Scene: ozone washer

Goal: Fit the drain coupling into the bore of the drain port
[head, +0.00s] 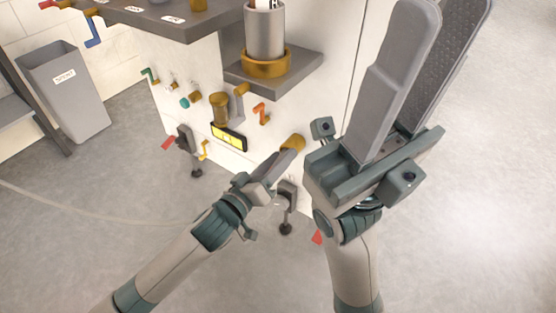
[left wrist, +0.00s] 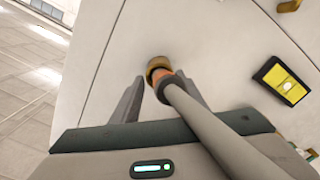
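The brass drain port (head: 293,142) juts from the white panel, low on the right. In the left wrist view the brass ring (left wrist: 158,66) lies just beyond my fingertips. A grey tube with an orange collar, seemingly the drain coupling (left wrist: 200,122), has its collared end at the ring. I cannot tell how deep it sits. The tube slants over my palm to the lower right. My left gripper (head: 284,157) points at the port; its fingers are apart, with a gap left of the tube. My right gripper (head: 440,10) is open and empty, nearer the camera.
A shelf holds a grey cup (head: 265,32) in a brass ring. A yellow display (head: 229,137), coloured hooks and small fittings stick out of the panel left of the port. A grey bin (head: 65,95) stands far left. The floor at right is clear.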

